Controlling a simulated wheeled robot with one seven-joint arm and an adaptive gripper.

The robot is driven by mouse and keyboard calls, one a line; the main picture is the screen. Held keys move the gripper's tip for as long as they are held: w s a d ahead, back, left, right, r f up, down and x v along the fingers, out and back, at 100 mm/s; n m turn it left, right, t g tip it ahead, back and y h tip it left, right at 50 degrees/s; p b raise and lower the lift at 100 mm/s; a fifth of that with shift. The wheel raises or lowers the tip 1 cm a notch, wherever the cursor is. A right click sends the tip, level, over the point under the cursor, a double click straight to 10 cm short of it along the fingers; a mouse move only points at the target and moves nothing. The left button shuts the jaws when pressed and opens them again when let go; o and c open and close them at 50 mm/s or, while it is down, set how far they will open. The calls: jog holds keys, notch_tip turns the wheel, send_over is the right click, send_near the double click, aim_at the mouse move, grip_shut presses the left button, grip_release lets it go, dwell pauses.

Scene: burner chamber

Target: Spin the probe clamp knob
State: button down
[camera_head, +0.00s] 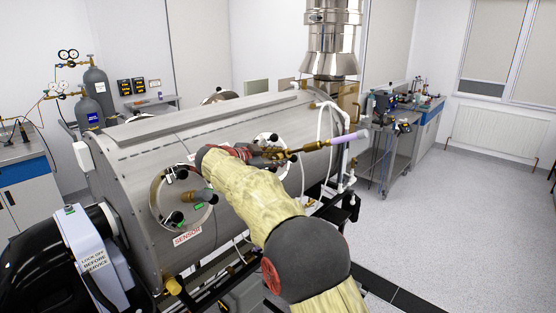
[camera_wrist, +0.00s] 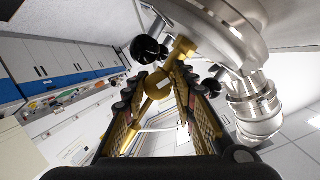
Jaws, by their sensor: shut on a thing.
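In the wrist view, the two padded fingers of my gripper (camera_wrist: 164,88) close in on a rounded brass knob (camera_wrist: 158,85) of the probe clamp, which sits between the fingertips. A brass bar (camera_wrist: 182,48) runs on above it. In the head view, a brass probe with a pale lilac sleeve (camera_head: 347,138) sticks out to the right from the chamber side, beyond my arm. My yellow-covered arm hides the clamp area and most of my gripper there.
The steel burner chamber (camera_head: 140,150) fills the middle of the head view, with a round port and a "SENSOR" label (camera_head: 187,236) left of my arm. A black ball handle (camera_wrist: 145,48) stands close to my fingertips. Open floor (camera_head: 470,220) lies to the right.

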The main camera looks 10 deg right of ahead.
aim_at(276, 157)
jog(key=shift+s+d+f+m+b, duration=0.15)
jog(key=shift+f+m+b, duration=0.35)
jog(key=shift+b, duration=1.6)
jog(key=c, duration=1.8)
grip_release()
jog(key=shift+r, duration=0.25)
jog(key=o, duration=0.6)
jog(key=shift+r, duration=0.1)
jog(key=shift+o, duration=0.2)
jog(key=shift+r, duration=0.1)
jog(key=shift+b+v, duration=1.15)
jog(key=shift+v, duration=1.85)
